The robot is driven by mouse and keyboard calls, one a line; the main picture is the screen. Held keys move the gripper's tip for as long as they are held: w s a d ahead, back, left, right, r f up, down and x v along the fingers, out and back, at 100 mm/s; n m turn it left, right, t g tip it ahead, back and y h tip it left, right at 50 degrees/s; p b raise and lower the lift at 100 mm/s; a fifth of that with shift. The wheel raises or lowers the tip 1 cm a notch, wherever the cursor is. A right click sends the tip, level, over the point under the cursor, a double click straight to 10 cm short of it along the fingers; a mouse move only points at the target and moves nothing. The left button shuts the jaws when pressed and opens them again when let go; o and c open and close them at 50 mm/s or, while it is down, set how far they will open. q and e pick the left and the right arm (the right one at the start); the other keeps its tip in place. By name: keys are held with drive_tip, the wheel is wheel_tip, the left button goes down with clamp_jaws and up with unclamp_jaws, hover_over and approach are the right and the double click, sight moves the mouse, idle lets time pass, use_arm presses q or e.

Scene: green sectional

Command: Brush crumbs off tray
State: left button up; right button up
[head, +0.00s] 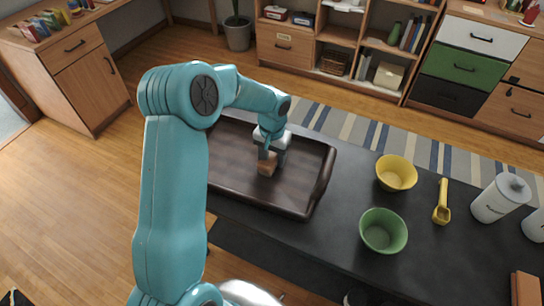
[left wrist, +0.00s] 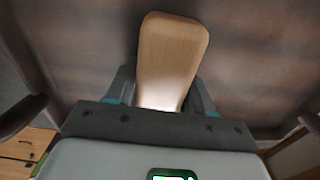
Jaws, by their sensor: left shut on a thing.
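A dark brown tray (head: 235,165) with raised rims lies on the black counter. My left gripper (head: 270,152) is over the tray's right half, pointing down, and is shut on a light wooden brush (head: 266,166). The brush is low over the tray floor; I cannot tell whether it touches. In the left wrist view, the brush's wooden body (left wrist: 172,55) sticks out between the fingers, with the tray floor (left wrist: 80,45) behind it. Its bristles are hidden. No crumbs can be made out on the tray. My right gripper is not in view.
On the counter right of the tray stand a yellow bowl (head: 396,173), a green bowl (head: 383,231), a yellow scoop (head: 442,202) and a white canister (head: 500,198). The counter between the tray and bowls is clear. Shelves and drawers (head: 464,67) stand beyond a striped rug.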

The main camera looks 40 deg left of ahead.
use_arm(q)
drive_tip(key=shift+w+r, duration=0.15)
drive_tip(key=shift+r, duration=0.2)
drive_tip(key=r, duration=0.1)
drive_tip(key=s+r+p, duration=0.1)
drive_tip(key=shift+r, duration=0.4)
drive_tip(key=shift+w+r+p, duration=0.25)
drive_tip(key=shift+r+p, duration=0.2)
drive_tip(key=shift+p, duration=0.05)
drive_tip(key=shift+w+r+p, duration=0.2)
drive_tip(key=shift+r+p, duration=0.25)
drive_tip(key=shift+s+r+p, duration=0.35)
drive_tip(key=shift+r+p, duration=0.15)
drive_tip(key=shift+r, duration=0.75)
drive_tip(key=shift+w+r+p, duration=0.1)
drive_tip(key=shift+w+p, duration=0.2)
drive_tip(key=shift+p, duration=0.05)
drive_tip(key=shift+s, duration=0.2)
drive_tip(key=shift+w, duration=0.15)
